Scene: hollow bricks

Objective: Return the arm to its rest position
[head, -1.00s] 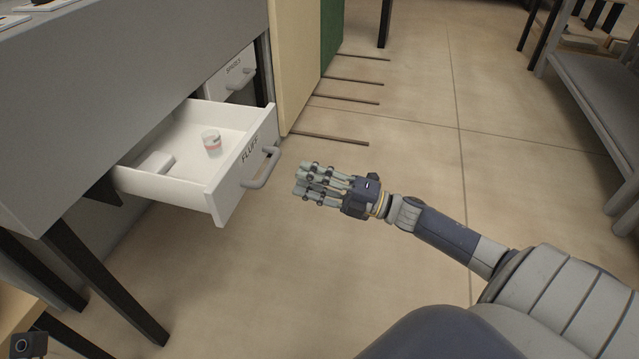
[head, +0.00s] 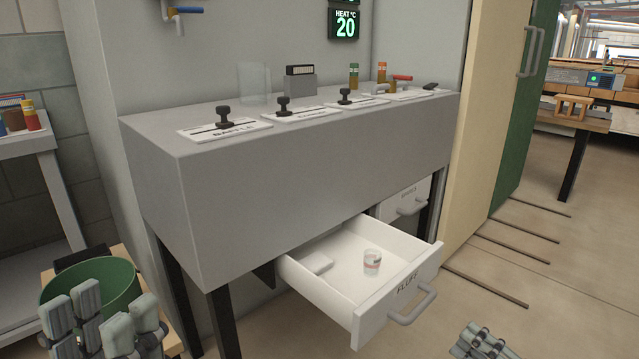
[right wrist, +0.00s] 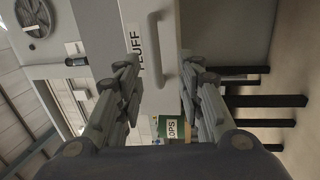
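My right gripper (head: 482,342) shows at the bottom edge of the head view, to the right of the open drawer and apart from its handle. In the right wrist view its fingers (right wrist: 165,98) are spread with nothing between them. The white drawer (head: 400,288) labelled FLUFF is pulled out, and its front also shows ahead in the right wrist view (right wrist: 155,90). My left gripper (head: 103,322) is at the lower left, fingers apart and empty, in front of a green bucket (head: 120,285).
The grey bench (head: 300,175) carries several black-knobbed levers and small bottles. Its dark legs (head: 225,322) stand below. A second drawer (head: 405,198) beneath is closed. Tall cream and green panels (head: 525,110) rise at the right. Floor at the right (head: 560,270) has thin dark bars lying on it.

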